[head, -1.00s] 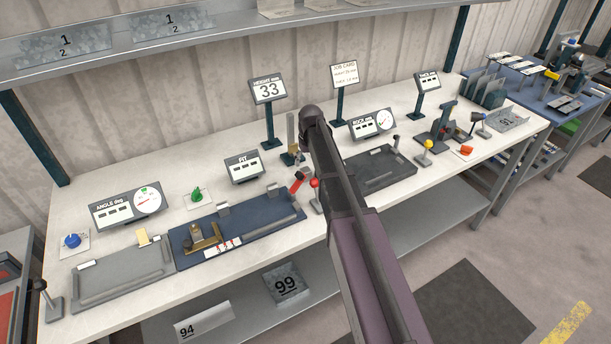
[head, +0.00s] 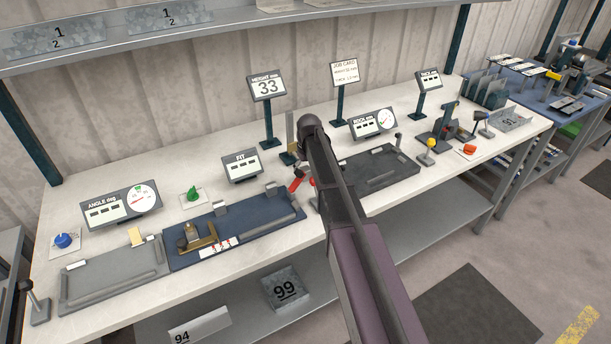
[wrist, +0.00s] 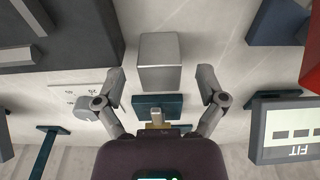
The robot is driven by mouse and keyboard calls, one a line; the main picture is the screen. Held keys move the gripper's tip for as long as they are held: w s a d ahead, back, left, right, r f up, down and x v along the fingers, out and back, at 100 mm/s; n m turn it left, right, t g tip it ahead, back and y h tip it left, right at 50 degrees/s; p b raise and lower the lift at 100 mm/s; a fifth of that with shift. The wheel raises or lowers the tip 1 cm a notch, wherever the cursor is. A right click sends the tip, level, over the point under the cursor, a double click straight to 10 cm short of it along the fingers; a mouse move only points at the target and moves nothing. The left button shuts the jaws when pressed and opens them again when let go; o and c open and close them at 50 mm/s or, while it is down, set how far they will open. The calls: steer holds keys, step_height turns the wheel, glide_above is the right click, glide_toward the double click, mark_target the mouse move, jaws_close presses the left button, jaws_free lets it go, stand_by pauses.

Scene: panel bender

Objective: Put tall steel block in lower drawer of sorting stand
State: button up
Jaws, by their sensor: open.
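A tall steel block (wrist: 160,62), plain grey with a bright top face, stands on the pale bench top in the wrist view. My gripper (wrist: 161,82) is open, with one finger on each side of the block's near end and gaps between fingers and block. It is not holding the block. Just below the block in that view is the teal base (wrist: 150,102) of a brass-post gauge. In the head view my arm hides the block and most of my gripper. I cannot make out a sorting stand with drawers in either view.
The height display (head: 267,86) and brass-post gauge (head: 290,135) stand close behind my arm. The FIT display (head: 241,166) and a red handle (head: 296,184) are to the left. A dark tray (head: 378,170) lies to the right. A lower shelf (head: 420,215) runs under the bench.

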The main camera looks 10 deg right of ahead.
mark_target(306, 168)
stand_by(0.4)
jaws_close()
steer(key=shift+r, duration=0.15)
step_height(306, 168, up, 10)
steer(key=p, duration=1)
steer(key=shift+f, duration=0.2)
stand_by(0.6)
